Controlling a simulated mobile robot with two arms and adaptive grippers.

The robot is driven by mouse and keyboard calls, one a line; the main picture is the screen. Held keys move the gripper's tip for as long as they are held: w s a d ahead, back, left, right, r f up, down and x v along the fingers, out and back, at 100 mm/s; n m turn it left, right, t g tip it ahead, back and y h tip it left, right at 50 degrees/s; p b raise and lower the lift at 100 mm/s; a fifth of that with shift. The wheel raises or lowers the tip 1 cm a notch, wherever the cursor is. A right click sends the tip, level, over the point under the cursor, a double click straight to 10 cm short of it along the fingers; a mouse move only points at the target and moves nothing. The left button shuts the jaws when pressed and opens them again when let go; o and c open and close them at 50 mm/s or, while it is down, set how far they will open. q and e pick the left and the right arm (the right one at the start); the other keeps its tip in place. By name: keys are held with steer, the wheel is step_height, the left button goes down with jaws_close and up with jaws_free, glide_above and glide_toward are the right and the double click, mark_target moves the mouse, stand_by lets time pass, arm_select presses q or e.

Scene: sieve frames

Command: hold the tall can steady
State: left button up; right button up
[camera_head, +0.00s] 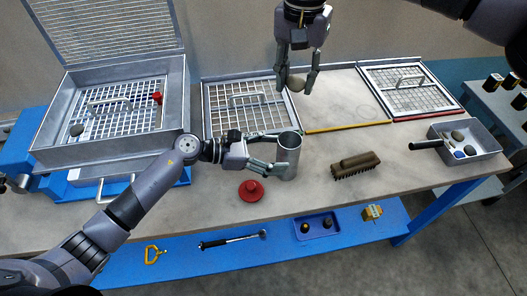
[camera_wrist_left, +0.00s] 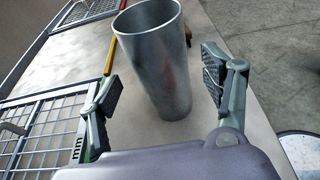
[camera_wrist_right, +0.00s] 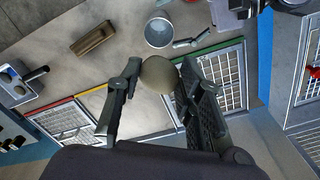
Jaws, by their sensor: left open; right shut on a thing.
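The tall can (camera_head: 288,158) is a grey metal cylinder standing upright on the bench in the head view. It fills the middle of the left wrist view (camera_wrist_left: 157,60) and shows its open top in the right wrist view (camera_wrist_right: 159,32). My left gripper (camera_head: 272,152) is open, with its fingers at the can's left side; in the left wrist view (camera_wrist_left: 155,95) the can stands between and beyond the two fingers, with gaps showing. My right gripper (camera_head: 297,84) is shut on a round brownish stone (camera_head: 296,84), held in the air above the back of the bench.
A red knobbed lid (camera_head: 251,190) lies just in front of the can. A brush (camera_head: 355,164) lies to the right, with a grey tray (camera_head: 482,143) of stones beyond. A framed sieve (camera_head: 208,124) lies behind the can. A large sieve box (camera_head: 45,140) stands left.

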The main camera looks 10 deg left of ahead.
arm_select(q)
steer(key=x, duration=0.4)
steer(key=shift+d, duration=0.1)
steer(key=shift+c, duration=0.4)
steer(key=c, duration=1.2)
jaws_close()
stand_by(1.1)
